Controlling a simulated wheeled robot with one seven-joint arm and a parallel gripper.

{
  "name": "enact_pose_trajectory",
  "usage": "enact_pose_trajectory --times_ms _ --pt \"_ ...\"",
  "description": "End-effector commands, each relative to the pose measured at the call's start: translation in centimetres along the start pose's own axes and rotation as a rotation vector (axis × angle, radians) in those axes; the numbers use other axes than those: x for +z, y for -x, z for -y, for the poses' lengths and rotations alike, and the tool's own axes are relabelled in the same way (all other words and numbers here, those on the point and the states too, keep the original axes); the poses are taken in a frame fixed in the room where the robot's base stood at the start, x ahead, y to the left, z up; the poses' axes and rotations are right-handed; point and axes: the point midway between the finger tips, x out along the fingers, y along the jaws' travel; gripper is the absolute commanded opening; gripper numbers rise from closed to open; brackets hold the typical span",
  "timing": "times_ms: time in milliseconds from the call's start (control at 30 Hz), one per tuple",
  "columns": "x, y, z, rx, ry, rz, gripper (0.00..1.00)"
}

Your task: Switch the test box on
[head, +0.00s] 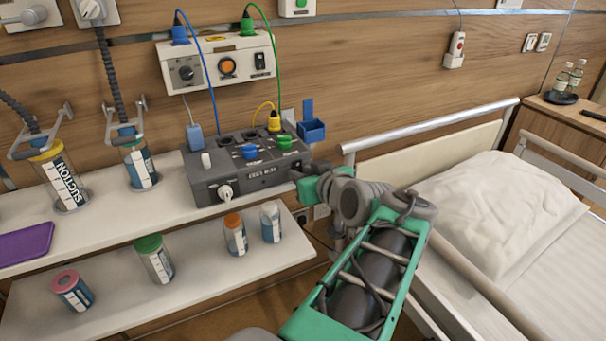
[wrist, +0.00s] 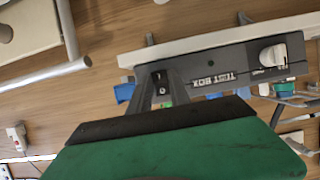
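The grey test box (head: 205,188) stands on the upper shelf in the head view, with a white knob (head: 226,190) at the left of its front. In the wrist view the box (wrist: 255,62) is upside down, its white knob (wrist: 273,56) at right. My gripper (head: 303,178) is at the right end of the box's front in the head view, its fingertips hard to make out. In the wrist view the two grey fingers of my gripper (wrist: 158,72) stand slightly apart. A small dark switch-like part (wrist: 160,80) shows between them; I cannot tell whether they touch it.
Jars stand on the lower shelf (head: 110,323). A bed rail (head: 430,125) and bed with a pillow (head: 500,205) are close on the right.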

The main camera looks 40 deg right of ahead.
Motion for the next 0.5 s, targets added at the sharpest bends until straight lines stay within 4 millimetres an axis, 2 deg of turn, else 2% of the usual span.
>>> enact_pose_trajectory --times_ms 33,267,500 --pt "0.0 0.0 0.0 0.0 0.0 0.0 0.18" --pt "0.01 0.0 0.03 -0.001 0.0 0.0 0.0" --pt "0.02 0.0 0.05 -0.001 0.0 0.0 0.0"
